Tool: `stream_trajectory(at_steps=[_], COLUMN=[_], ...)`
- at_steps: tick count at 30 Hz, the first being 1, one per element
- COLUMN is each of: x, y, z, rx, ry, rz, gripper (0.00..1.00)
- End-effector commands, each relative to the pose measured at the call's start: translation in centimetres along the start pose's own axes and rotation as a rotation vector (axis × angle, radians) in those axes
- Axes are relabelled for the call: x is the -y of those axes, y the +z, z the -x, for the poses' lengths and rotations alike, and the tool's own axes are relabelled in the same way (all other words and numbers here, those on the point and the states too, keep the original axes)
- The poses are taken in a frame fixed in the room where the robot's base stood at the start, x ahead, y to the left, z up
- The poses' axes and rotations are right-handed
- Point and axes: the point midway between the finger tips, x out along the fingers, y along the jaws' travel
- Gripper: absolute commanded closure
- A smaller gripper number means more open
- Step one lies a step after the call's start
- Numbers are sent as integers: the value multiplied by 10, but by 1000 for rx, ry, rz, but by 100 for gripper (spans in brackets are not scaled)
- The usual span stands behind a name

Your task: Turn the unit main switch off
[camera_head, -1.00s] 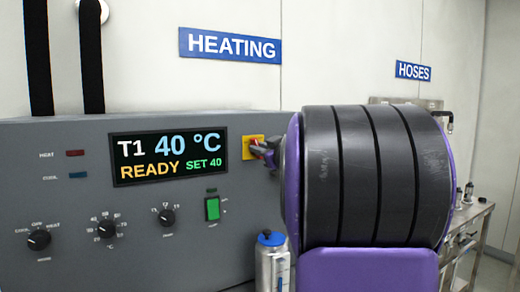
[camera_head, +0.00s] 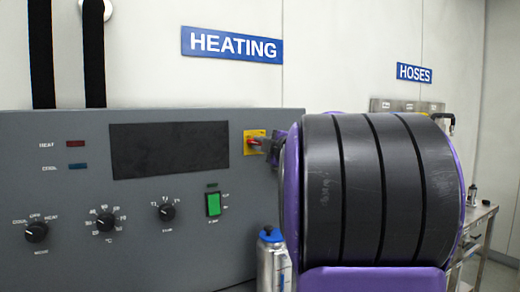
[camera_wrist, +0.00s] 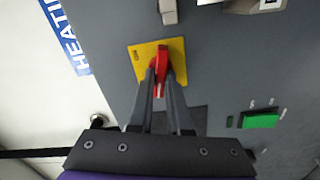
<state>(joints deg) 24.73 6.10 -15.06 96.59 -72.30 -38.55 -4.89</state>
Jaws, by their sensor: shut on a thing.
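The unit main switch is a red handle on a yellow plate (camera_head: 250,135), set in the grey heating unit panel (camera_head: 100,250). In the wrist view the red handle (camera_wrist: 162,62) lies between the fingers, in front of the yellow plate (camera_wrist: 143,65). My gripper (camera_wrist: 162,85) is shut on the red handle. In the head view my arm covers the right side of the switch and most of the gripper. The unit's display (camera_head: 168,150) is dark.
Left of and below the display are knobs (camera_head: 105,222), two small lamps (camera_head: 76,153) and a green rocker switch (camera_head: 213,204). A metal bottle with a blue cap (camera_head: 270,262) stands before the panel, close to my arm. A bench (camera_head: 480,222) stands at the right.

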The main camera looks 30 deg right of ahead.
Motion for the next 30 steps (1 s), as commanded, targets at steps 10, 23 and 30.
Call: stream_trajectory(at_steps=[10, 23, 30], x=[1, 0, 0], y=[0, 0, 0], z=[0, 0, 0], rx=[0, 0, 0], ry=[2, 2, 2], rz=[209, 285, 286], gripper=[100, 100, 100])
